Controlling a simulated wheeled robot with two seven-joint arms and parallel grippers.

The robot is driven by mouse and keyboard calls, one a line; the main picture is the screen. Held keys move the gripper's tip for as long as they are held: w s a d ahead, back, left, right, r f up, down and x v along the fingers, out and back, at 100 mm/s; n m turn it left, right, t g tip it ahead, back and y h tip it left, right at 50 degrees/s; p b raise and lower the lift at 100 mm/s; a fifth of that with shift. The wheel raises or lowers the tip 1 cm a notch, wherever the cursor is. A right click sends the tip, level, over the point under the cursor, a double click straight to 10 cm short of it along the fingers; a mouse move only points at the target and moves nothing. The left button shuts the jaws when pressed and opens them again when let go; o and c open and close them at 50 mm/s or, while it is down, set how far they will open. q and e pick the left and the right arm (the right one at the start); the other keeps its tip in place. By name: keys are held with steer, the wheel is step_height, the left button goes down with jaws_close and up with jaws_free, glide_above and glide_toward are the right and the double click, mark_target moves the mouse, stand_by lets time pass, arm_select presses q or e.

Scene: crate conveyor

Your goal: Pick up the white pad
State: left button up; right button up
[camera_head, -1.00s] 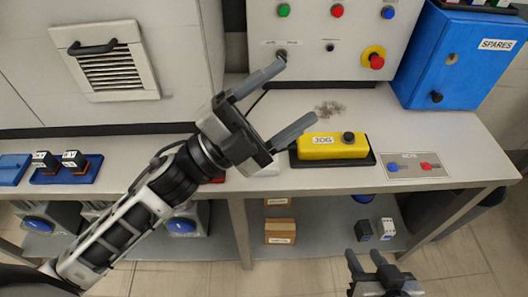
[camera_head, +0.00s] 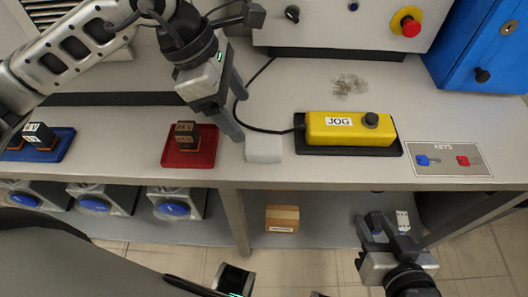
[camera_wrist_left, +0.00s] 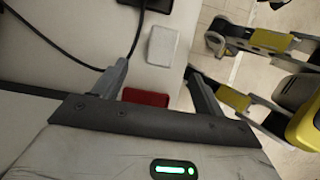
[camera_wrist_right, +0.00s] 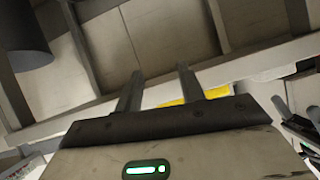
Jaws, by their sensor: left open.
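The white pad (camera_head: 263,149) lies flat on the bench between the red tray and the yellow JOG box; it also shows in the left wrist view (camera_wrist_left: 162,46). My left gripper (camera_head: 240,116) is open and empty, pointing down just above and left of the pad, its fingers apart from it. In the left wrist view the pad lies beyond and between the two fingertips (camera_wrist_left: 158,76). My right gripper (camera_head: 383,226) is in front of the bench, low over the shelf area, open and empty; its spread fingers also show in the right wrist view (camera_wrist_right: 160,78).
A red tray (camera_head: 206,158) holding dark blocks is left of the pad. The yellow JOG box (camera_head: 345,128) on its dark base is right, its black cable running behind the pad. A KEYS plate (camera_head: 448,160) lies farther right. A blue tray (camera_head: 62,143) stands far left.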

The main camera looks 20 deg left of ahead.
mark_target(262, 144)
arm_select(q)
steer(key=b+x, duration=0.1)
steer(key=x, duration=0.3)
steer(key=b+x, duration=0.2)
steer(key=x, duration=0.2)
steer(key=shift+d+f, duration=0.45)
steer(key=shift+f, duration=0.1)
steer(key=shift+c, duration=0.3)
arm_select(e)
step_height(262, 144, down, 8)
steer(key=w+a+g, duration=0.1)
steer(key=shift+a+g+y, duration=0.3)
steer(key=shift+a, duration=0.1)
arm_select(q)
steer(key=c, duration=1)
arm_select(e)
steer(key=shift+w+r, duration=0.1)
steer(key=shift+r, duration=0.05)
